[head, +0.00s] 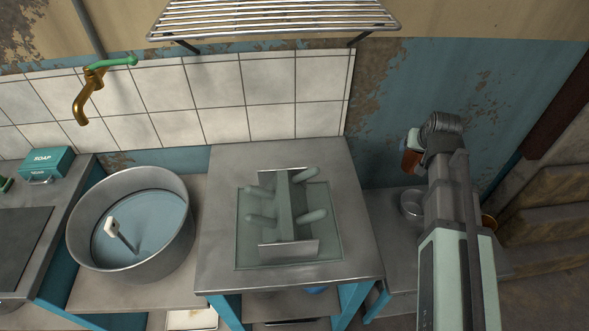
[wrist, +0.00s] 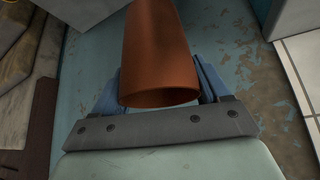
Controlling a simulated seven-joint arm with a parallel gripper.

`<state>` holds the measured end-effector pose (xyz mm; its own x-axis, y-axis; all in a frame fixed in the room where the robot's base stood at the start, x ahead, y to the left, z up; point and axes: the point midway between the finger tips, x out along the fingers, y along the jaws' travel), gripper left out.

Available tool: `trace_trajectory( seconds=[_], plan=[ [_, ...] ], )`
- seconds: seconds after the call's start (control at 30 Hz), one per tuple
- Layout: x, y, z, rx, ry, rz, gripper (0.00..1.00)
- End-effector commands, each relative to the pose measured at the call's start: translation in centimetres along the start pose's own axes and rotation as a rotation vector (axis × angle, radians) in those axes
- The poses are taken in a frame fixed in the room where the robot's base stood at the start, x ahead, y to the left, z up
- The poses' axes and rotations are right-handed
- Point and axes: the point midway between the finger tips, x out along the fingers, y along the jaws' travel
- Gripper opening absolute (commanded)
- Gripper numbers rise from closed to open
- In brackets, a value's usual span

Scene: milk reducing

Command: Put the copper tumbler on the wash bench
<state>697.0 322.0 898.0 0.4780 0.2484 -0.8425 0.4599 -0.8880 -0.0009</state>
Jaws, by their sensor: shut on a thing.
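The copper tumbler (wrist: 160,50) is between the blue fingers of my gripper (wrist: 160,82) in the wrist view, with one round end toward the camera. In the head view, the tumbler (head: 411,159) is partly hidden by my gripper (head: 414,143), held at the right in front of the blue wall. My gripper is shut on it, and it is clear of the tables. At the left is a metal bench (head: 172,288) below the tap, likely the wash bench. It bears a large round basin (head: 80,243) of water with a white-headed brush or scoop in it.
A metal stand (head: 365,262) with a grey peg rack (head: 286,205) is between my gripper and the basin. A wire shelf (head: 275,18) hangs above. A teal soap box (head: 46,164) and brass tap (head: 82,105) are at left. A glass bowl (head: 411,204) stands below my gripper.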

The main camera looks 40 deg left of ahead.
Motion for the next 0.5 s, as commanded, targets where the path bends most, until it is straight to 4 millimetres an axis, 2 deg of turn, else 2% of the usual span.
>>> trace_trajectory(
  seconds=[0.03,0.5],
  plan=[
    [-0.1,-2.0,-0.6,-0.026,0.001,-0.017,0.43],
    [-2.5,-19.3,-2.6,-0.286,-0.008,-0.18,0.43]
  ],
)
